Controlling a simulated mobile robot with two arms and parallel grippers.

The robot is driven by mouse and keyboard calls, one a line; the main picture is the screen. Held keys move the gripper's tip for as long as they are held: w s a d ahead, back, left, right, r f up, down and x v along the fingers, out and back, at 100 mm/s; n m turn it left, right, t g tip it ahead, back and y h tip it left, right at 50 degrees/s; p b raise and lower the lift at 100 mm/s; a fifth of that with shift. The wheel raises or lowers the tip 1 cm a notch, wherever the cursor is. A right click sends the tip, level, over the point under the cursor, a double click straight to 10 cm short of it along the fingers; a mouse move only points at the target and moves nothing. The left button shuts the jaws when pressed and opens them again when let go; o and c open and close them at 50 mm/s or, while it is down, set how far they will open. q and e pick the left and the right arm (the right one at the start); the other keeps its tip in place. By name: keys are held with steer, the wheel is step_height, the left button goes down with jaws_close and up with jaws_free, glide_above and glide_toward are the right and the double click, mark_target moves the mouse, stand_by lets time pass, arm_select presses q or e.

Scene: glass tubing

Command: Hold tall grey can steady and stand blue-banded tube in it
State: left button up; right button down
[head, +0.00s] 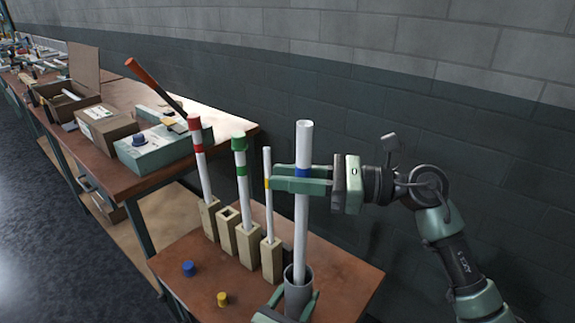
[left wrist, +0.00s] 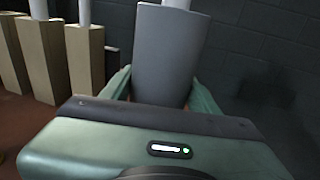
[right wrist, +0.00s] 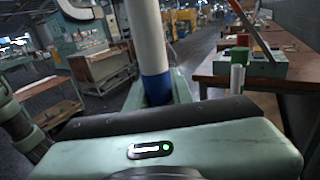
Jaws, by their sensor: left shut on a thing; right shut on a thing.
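The blue-banded tube (head: 303,145) stands almost upright, its lower end inside the mouth of the tall grey can (head: 298,292). My right gripper (head: 297,179) is shut on the tube at its blue band; the band also shows between the fingers in the right wrist view (right wrist: 156,86). My left gripper (head: 287,306) is shut on the grey can low in the head view. In the left wrist view the can (left wrist: 160,50) stands between the left fingers (left wrist: 160,95), with the white tube coming out of its top. The tube's bottom end is hidden inside the can.
Wooden block holders (head: 248,245) stand left of the can, with red-, green- and yellow-banded tubes in some. One holder (head: 227,230) is empty. A blue cap (head: 188,268) and a yellow cap (head: 223,298) lie on the small table. A brick wall is behind.

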step_height(320, 180, down, 9)
stand_by(0.9)
steer(key=shift+f, duration=0.9)
stand_by(0.5)
steer(key=c, duration=1.1)
jaws_free()
steer(key=shift+c, duration=0.2)
steer(key=shift+d, duration=0.1)
steer(key=s+d, duration=0.1)
steer(key=d, duration=1)
steer(key=shift+d, duration=0.4)
steer(key=shift+s, duration=0.1)
